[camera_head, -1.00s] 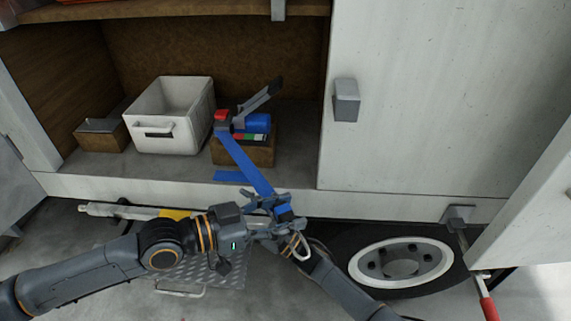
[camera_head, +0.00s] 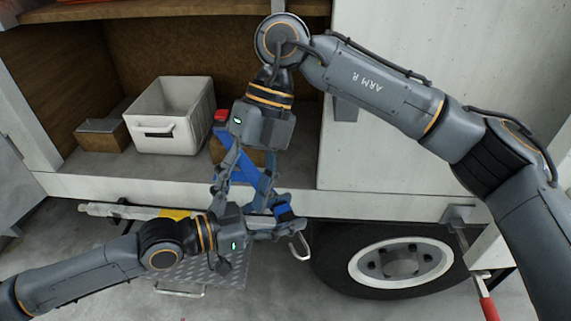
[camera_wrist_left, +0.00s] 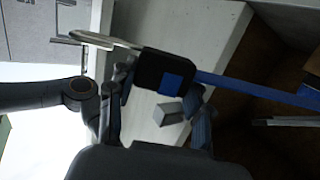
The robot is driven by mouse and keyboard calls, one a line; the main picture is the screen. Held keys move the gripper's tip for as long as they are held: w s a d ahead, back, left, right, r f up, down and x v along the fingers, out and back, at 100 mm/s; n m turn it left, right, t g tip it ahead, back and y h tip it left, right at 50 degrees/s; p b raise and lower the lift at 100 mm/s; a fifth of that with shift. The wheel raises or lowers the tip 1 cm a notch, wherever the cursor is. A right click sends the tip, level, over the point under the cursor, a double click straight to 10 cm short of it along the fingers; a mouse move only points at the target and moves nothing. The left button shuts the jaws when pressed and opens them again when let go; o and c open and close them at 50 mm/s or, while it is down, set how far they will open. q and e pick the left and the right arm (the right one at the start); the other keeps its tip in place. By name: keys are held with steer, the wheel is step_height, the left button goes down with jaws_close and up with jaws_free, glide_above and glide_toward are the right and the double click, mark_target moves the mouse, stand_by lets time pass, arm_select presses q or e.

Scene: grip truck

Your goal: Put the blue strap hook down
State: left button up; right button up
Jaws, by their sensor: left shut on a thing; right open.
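The blue strap hook is a metal hook (camera_head: 299,246) on the end of a blue strap (camera_head: 248,170). My left gripper (camera_head: 284,216) is shut on its hook end in front of the shelf edge. The left wrist view shows the metal hook (camera_wrist_left: 85,39), a black block (camera_wrist_left: 160,70) between the fingers and the taut strap (camera_wrist_left: 260,88) running off to the right. My right gripper (camera_head: 248,200) points down from above. It is open, with its fingers on either side of the strap; whether they touch it is unclear. The strap's far end is mostly hidden behind that gripper.
A white bin (camera_head: 172,115) and a small wooden box (camera_head: 101,135) stand in the open compartment. A red part (camera_head: 221,115) and another wooden box (camera_head: 222,150) are partly hidden. A wheel (camera_head: 400,262) lies below right. A red-handled lever (camera_head: 487,305) hangs farther right.

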mark_target(286, 214)
steer(key=w+d+r+m+t+h, duration=0.1)
steer(key=w+d+m+t+h, duration=0.15)
steer(key=w+d+t, duration=0.3)
steer(key=shift+n+g+h, duration=0.25)
steer(key=shift+n+h, duration=0.1)
steer(key=f, duration=1.1)
steer(key=shift+s+d+f, duration=0.3)
steer(key=shift+s+d, duration=0.05)
steer(key=shift+c, duration=0.4)
jaws_close()
arm_select(q)
steer(key=o, duration=1.3)
steer(key=shift+a, duration=0.1)
